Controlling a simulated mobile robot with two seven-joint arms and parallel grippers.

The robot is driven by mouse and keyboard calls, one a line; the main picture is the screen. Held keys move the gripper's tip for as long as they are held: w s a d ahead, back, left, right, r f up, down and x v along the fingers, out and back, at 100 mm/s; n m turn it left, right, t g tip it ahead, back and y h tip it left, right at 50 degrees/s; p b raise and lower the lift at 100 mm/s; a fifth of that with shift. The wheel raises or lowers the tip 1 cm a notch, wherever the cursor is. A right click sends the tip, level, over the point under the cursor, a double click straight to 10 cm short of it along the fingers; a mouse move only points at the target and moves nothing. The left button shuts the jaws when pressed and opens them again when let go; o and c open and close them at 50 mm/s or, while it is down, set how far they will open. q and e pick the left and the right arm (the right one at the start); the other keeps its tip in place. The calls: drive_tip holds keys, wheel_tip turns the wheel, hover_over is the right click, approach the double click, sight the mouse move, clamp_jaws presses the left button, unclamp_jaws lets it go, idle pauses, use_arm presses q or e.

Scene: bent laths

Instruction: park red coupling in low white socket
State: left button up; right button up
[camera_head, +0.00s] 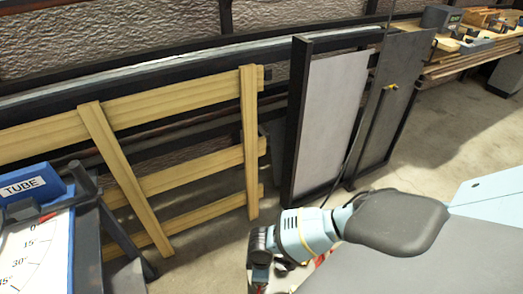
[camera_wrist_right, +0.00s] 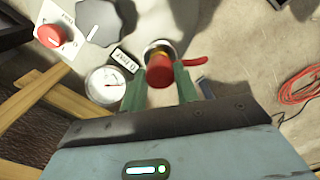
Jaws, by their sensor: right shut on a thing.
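The red coupling (camera_wrist_right: 160,72) is between the green fingers of my right gripper (camera_wrist_right: 159,78) in the right wrist view, and the gripper is shut on it. A pale, metallic ring (camera_wrist_right: 157,45) shows just beyond the coupling. I cannot tell whether this ring is the low white socket or whether the coupling touches it. A red lever (camera_wrist_right: 194,62) sticks out to the right of the coupling. In the head view my right arm reaches down at the bottom centre, and the coupling is not clearly visible there. My left gripper is not in view.
A round gauge (camera_wrist_right: 104,85), a grey knob (camera_wrist_right: 101,20) and a red button (camera_wrist_right: 52,36) are left of the coupling. A red hose (camera_wrist_right: 300,88) lies on the floor at right. Wooden laths (camera_head: 125,175) and a grey panel (camera_head: 325,120) stand beyond my right arm.

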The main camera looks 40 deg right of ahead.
idle(0.3)
drive_tip(key=o, duration=1.1)
wheel_tip(320, 180, up, 6)
drive_tip(key=shift+w+r+p, duration=0.1)
drive_tip(key=shift+p, duration=0.85)
drive_tip(key=shift+r, duration=0.8)
